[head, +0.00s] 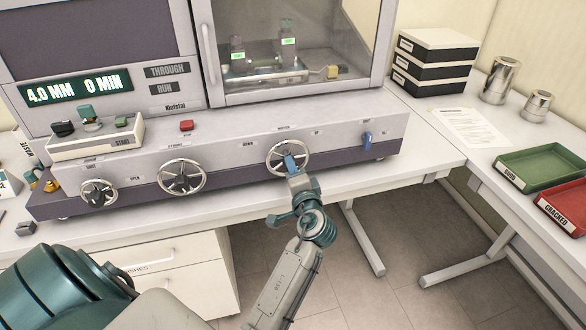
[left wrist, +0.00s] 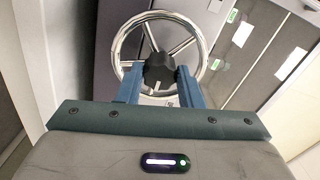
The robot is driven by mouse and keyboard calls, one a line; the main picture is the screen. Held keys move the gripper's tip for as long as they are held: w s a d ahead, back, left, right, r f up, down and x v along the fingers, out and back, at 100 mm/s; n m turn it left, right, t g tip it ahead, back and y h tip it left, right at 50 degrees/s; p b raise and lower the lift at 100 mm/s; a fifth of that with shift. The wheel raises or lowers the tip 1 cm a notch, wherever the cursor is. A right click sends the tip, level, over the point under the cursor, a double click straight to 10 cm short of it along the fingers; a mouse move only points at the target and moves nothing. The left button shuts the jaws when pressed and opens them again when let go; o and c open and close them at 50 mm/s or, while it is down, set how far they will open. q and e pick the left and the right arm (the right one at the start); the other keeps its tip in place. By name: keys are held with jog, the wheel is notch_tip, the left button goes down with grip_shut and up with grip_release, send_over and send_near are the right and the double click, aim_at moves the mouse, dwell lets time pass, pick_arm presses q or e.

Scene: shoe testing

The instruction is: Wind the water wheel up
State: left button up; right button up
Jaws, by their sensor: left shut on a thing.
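Three silver handwheels sit on the front of the grey testing machine. The right-hand wheel (head: 275,159) has small labels beside and above it; the left one seems to read DOWN and the right one UP, so I take it as the water wheel. My left gripper (head: 291,163) is at this wheel, its blue fingers over the middle. In the left wrist view, the wheel (left wrist: 203,42) shows a chrome rim, spokes and a black hub (left wrist: 158,70). The fingers are shut on the hub, one on each side. My right gripper is not in view.
The middle wheel (head: 181,177) and left wheel (head: 98,193) are further left. A glass-fronted chamber (head: 300,40) is above. The green tray (head: 540,170) and red tray (head: 565,205) lie on the right bench.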

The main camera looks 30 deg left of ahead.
pick_arm(q)
jog(key=shift+r, duration=0.15)
jog(key=o, duration=0.9)
jog(key=shift+a, duration=0.1)
jog(key=shift+o, duration=0.4)
jog(key=shift+a, duration=0.1)
